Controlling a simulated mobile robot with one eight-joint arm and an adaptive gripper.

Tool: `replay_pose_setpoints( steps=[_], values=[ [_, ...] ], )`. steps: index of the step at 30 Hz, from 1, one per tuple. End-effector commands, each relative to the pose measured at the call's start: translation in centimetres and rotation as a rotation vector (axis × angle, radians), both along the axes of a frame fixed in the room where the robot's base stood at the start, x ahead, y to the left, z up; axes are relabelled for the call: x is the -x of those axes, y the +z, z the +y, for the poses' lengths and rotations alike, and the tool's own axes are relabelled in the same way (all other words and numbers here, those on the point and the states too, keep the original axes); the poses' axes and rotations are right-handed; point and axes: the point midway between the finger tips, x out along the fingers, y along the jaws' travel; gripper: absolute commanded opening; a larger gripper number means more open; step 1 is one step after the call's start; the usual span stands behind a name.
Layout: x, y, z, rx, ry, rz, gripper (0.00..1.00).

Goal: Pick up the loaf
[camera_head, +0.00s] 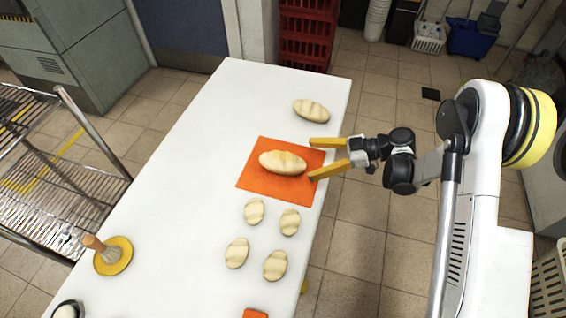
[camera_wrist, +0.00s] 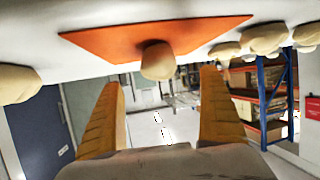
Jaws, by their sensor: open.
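A pale, scored loaf (camera_head: 282,162) lies on an orange mat (camera_head: 266,193) on the white table. My gripper (camera_head: 312,159) is open and empty, with its two orange fingers at the mat's right edge, pointing toward the loaf. The fingertips look apart from the loaf. In the wrist view, the loaf (camera_wrist: 158,60) shows end-on, centred beyond the gap between my fingers (camera_wrist: 162,95), with the orange mat (camera_wrist: 100,42) around it. A similar loaf (camera_head: 311,110) lies on bare table farther back.
Several smaller rolls (camera_head: 275,265) lie on the white table (camera_head: 180,200) in front of the mat. The table's left middle is clear. A wire rack (camera_head: 60,170) stands left of it.

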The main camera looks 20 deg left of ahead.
Motion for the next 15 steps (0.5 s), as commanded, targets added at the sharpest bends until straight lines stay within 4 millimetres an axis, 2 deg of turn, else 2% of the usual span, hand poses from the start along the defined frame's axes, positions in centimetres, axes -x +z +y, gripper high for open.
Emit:
replay_pose_setpoints(
  steps=[9,15],
  values=[
    [1.4,-2.1,4.2,0.002,0.002,0.0,0.9],
    [1.6,-2.9,5.7,0.003,0.0,0.001,0.9]
  ],
)
